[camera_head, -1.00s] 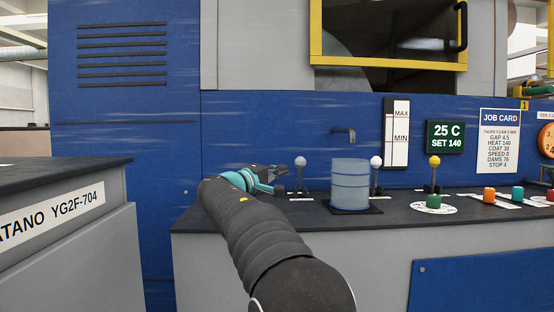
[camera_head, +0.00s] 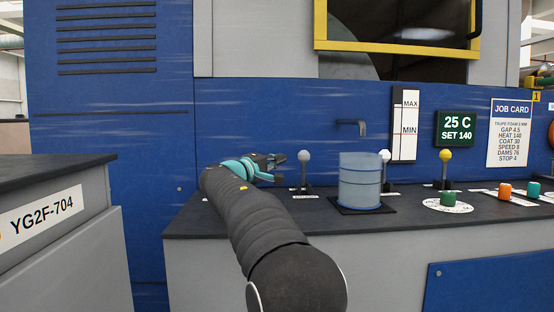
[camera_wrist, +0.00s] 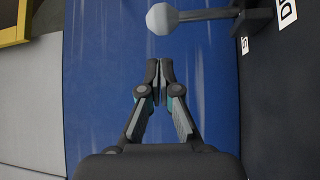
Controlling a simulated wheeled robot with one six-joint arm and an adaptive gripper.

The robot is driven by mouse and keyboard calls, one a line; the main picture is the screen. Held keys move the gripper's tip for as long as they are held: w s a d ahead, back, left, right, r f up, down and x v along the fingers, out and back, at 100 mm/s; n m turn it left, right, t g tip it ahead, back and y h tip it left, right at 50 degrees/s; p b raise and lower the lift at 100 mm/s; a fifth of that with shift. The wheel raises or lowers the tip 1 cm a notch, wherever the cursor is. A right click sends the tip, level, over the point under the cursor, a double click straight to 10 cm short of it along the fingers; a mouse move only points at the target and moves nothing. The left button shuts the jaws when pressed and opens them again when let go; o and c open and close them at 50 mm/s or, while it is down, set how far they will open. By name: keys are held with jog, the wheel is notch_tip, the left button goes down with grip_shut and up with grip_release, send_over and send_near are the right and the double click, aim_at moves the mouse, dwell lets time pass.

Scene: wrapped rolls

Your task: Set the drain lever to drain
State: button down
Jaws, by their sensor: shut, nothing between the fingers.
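A lever with a pale grey ball knob (camera_head: 304,156) stands upright at the left end of the dark counter. In the wrist view its knob (camera_wrist: 162,18) lies ahead of the fingertips, with its shaft running right to a dark base. A white label beside the base is cut off and shows a "D" and part of another word. My gripper (camera_head: 280,158) is shut and empty, just left of the knob at about knob height. In the wrist view my gripper (camera_wrist: 159,70) shows its tips together, with a visible gap to the knob.
A translucent blue drum (camera_head: 360,182) stands right of the lever. A second lever with a white knob (camera_head: 385,156) is partly hidden behind it. A yellow-knobbed lever (camera_head: 445,155) and coloured knobs are farther right. A small spout (camera_head: 352,125) sticks out of the blue wall above the drum.

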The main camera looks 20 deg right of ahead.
aim_at(304, 169)
jog(key=f+p+x, duration=0.1)
jog(key=x, duration=0.6)
jog(key=shift+d+r, duration=0.15)
jog(key=shift+r, duration=0.35)
jog(key=shift+s+f, duration=0.15)
